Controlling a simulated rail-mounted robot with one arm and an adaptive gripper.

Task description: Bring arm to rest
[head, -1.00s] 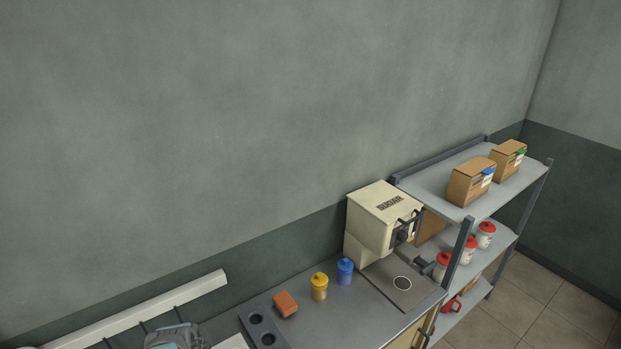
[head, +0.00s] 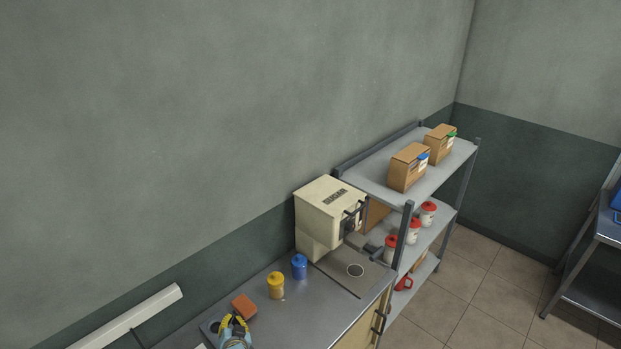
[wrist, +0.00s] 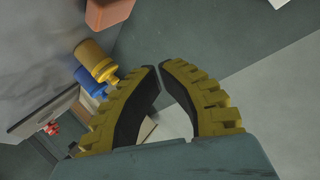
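My gripper (head: 234,318) has yellow, ridged fingers and shows at the bottom of the head view, in front of the counter's near end. In the wrist view my gripper (wrist: 160,68) has its two curved fingertips almost together, with only a thin gap between them. Nothing is held between the fingers. Part of my arm is cut off by the lower picture edge.
The metal counter (head: 318,310) holds an orange block (head: 243,306), a yellow jar (head: 276,285) and a blue jar (head: 299,267). A shelf rack (head: 440,181) with boxes and red-lidded jars stands beyond. Open tiled floor (head: 480,300) lies right, before another metal table (head: 595,285).

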